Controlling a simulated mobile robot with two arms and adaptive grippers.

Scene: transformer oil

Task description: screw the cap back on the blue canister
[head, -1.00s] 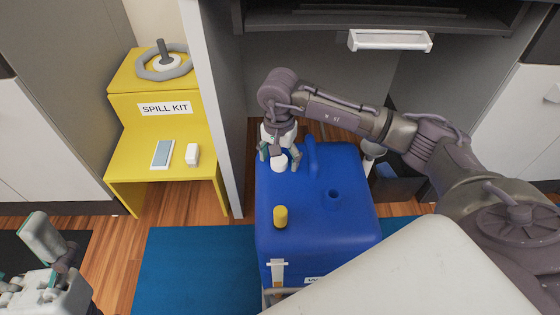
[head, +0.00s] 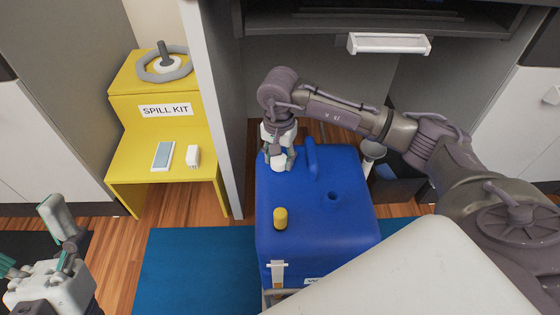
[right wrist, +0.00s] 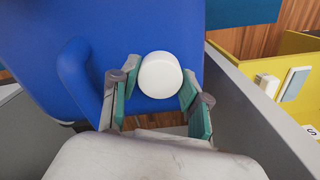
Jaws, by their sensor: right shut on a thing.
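My right gripper (head: 279,156) reaches down from above and is shut on the white cap, with a finger on either side. The neck under the cap is hidden, so I cannot tell how it is seated. My left gripper (head: 30,236) is open and empty at the lower left, far from the canister.
A yellow cap (head: 280,217) and a small dark hole (head: 332,195) are on the canister's top, beside its moulded handle (head: 311,158). A cabinet panel (head: 216,110) stands close left, beside the yellow spill kit stand (head: 165,175). A blue mat (head: 190,270) lies in front.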

